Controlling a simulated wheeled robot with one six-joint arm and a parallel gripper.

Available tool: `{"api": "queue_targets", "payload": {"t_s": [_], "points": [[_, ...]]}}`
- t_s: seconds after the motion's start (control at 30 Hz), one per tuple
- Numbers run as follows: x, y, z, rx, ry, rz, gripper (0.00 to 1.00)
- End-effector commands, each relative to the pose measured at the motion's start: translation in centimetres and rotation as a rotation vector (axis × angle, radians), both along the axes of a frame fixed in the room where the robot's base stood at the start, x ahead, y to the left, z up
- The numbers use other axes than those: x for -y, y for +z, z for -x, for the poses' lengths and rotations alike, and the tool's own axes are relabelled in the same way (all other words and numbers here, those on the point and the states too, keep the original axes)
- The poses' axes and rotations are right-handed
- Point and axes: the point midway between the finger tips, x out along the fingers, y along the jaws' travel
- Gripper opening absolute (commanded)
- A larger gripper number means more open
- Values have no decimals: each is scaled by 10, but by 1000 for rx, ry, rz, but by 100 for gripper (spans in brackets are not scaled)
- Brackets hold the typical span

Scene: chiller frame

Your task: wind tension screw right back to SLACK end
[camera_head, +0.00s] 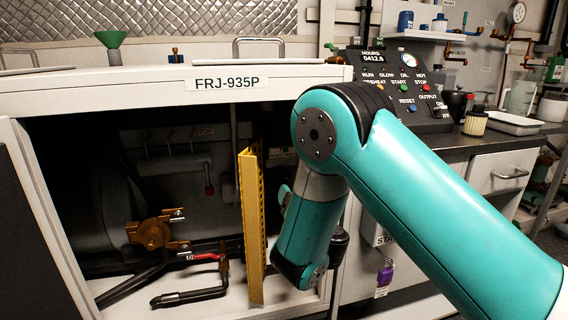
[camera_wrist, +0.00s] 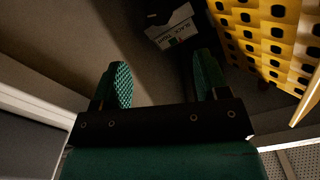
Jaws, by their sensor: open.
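I cannot make out the tension screw or a SLACK mark in either view. My gripper (camera_wrist: 164,82) is open, with two green textured fingers apart and nothing between them. A yellow perforated panel (camera_head: 252,225) stands upright beside my arm. The panel also fills the upper right of the wrist view (camera_wrist: 270,35), to the right of my fingers.
A small white labelled box (camera_wrist: 171,27) lies beyond my fingertips. Inside the dark cabinet are a brass fitting (camera_head: 150,234), a red-handled valve (camera_head: 205,257) and black pipes (camera_head: 190,297). A control panel (camera_head: 400,85) stands on the counter behind my arm.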

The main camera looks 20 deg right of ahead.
Motion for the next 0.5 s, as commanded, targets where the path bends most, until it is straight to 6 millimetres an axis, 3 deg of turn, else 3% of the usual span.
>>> {"api": "queue_targets", "payload": {"t_s": [0.03,0.5], "points": [[1,8,-6,-2,-2,2,68],[-2,8,-34,-2,-1,2,68]]}}
